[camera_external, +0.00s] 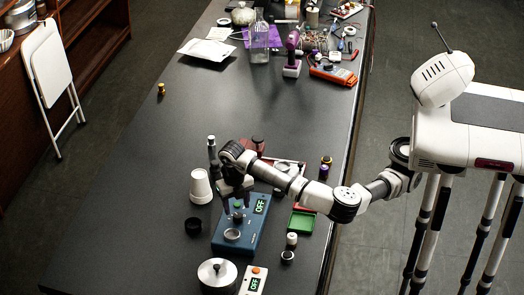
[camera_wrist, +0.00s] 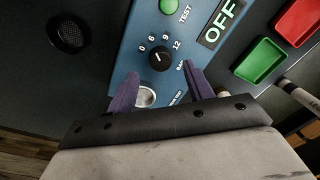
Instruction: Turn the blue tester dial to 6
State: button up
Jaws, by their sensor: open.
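The blue tester (camera_external: 238,238) stands on the dark table below my gripper (camera_external: 236,208). In the wrist view the tester's blue top face (camera_wrist: 193,20) shows a black dial (camera_wrist: 161,58) with a white pointer line, ringed by the marks 0, 6, 9 and 12. I cannot tell exactly which mark the pointer faces. A green TEST button (camera_wrist: 168,6) and a display reading OFF (camera_wrist: 221,24) are beside it. In the wrist view my gripper's two purple fingers (camera_wrist: 160,85) are apart and empty, with the dial just beyond and between their tips. Contact is not visible.
A green tray (camera_external: 301,222) and a red tray (camera_wrist: 297,22) lie right of the tester. A silver round container (camera_external: 217,275) and a second OFF device (camera_external: 253,281) are in front.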

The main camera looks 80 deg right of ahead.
aim_at(236, 215)
notch_tip(236, 215, up, 10)
jog(key=shift+w+a+b, duration=0.15)
jog(key=shift+b, duration=0.25)
jog(key=shift+f, duration=0.15)
